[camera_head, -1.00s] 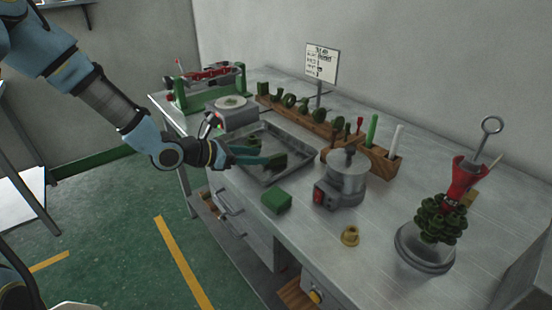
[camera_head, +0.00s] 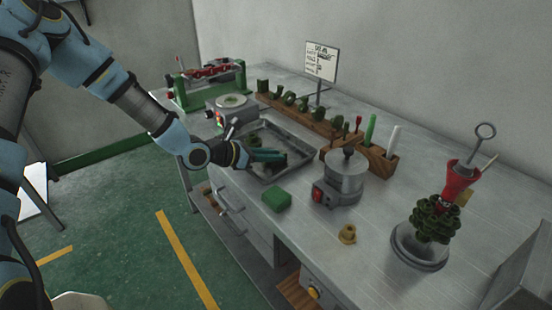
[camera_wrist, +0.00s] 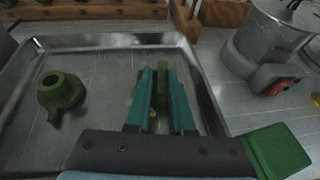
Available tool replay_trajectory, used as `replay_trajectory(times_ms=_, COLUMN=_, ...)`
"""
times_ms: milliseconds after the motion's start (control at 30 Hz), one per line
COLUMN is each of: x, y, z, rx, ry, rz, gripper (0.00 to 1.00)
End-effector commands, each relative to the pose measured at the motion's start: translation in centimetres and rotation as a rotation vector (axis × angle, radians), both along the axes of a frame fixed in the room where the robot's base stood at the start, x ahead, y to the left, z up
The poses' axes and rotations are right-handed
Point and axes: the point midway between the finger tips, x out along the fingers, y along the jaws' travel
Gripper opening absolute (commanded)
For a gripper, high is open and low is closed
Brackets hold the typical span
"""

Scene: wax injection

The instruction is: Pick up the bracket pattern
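My gripper (camera_head: 284,158) reaches down into the metal tray (camera_head: 313,149), with its two teal fingers pointing into the tray. In the wrist view the fingers (camera_wrist: 162,75) stand apart, one on each side of a dark green piece (camera_wrist: 153,114), which seems to be the bracket pattern. The fingers cover most of this piece, so its shape and any contact with them are hard to see. Another green pattern, round with a hollow boss and a small tab (camera_wrist: 60,92), lies in the tray to the left of the fingers.
A green block (camera_head: 277,200) sits in front of the tray. A metal pot with a red switch (camera_head: 341,180) stands to the right. A wooden rack of green patterns (camera_head: 298,115) runs behind the tray. A brass piece (camera_head: 347,234) stands near the front edge.

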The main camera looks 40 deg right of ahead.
Motion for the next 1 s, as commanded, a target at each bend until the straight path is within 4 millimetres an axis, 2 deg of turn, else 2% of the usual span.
replay_trajectory(times_ms=33, x=0.0, y=0.0, z=0.0, rx=0.000, ry=0.000, rz=0.000, gripper=0.14)
replay_trajectory(times_ms=167, x=0.0, y=0.0, z=0.0, rx=0.000, ry=0.000, rz=0.000, gripper=0.00)
replay_trajectory(times_ms=767, x=0.0, y=0.1, z=0.1, rx=0.002, ry=0.000, rz=0.000, gripper=0.00)
replay_trajectory(times_ms=1000, x=0.1, y=0.0, z=2.0, rx=0.000, ry=-0.005, rz=0.000, gripper=0.00)
